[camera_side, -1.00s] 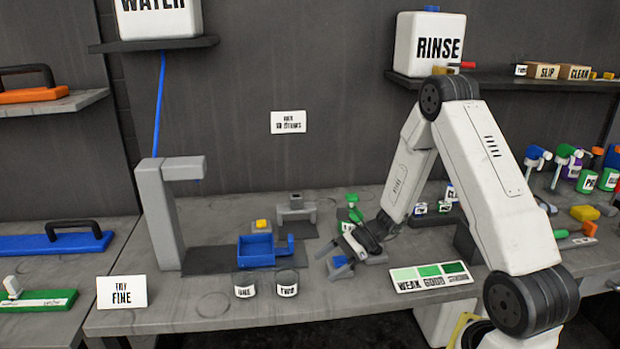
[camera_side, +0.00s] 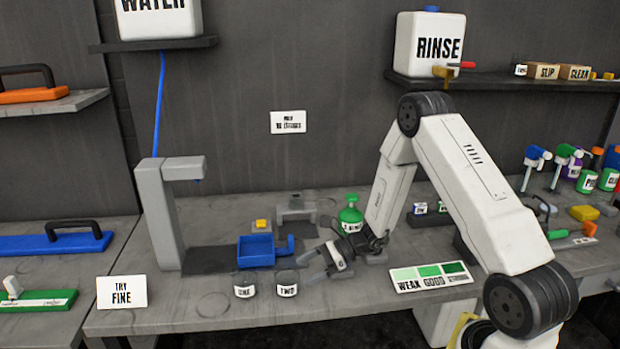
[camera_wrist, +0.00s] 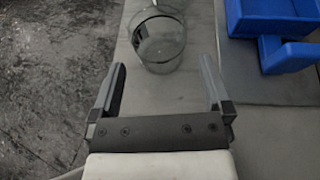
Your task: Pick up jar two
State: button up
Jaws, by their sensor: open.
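Jar two (camera_side: 287,284) is a small clear jar with a white label. It stands upright near the bench's front edge, right of jar one (camera_side: 245,286). My gripper (camera_side: 308,265) is open and low over the bench, just right of jar two, with its fingers pointing left towards it. In the wrist view a clear jar (camera_wrist: 160,45), by its place jar two, lies ahead of the open gripper (camera_wrist: 163,66), roughly centred between the fingertips. Its label is turned to the left there and cannot be read. Nothing is held.
A blue tray (camera_side: 256,252) stands behind the jars; it also shows in the wrist view (camera_wrist: 270,18). A green bottle (camera_side: 350,217) stands behind my gripper. A weak-good-strong card (camera_side: 432,276) lies to the right.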

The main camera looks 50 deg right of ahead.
aim_at(287, 279)
jog(key=shift+w+a+f, duration=0.2)
jog(key=shift+w+a, duration=0.1)
jog(key=shift+a, duration=0.05)
jog(key=shift+x, duration=2.55)
jog(key=shift+f, duration=0.15)
jog(key=c, duration=1)
jog(key=shift+c, duration=0.2)
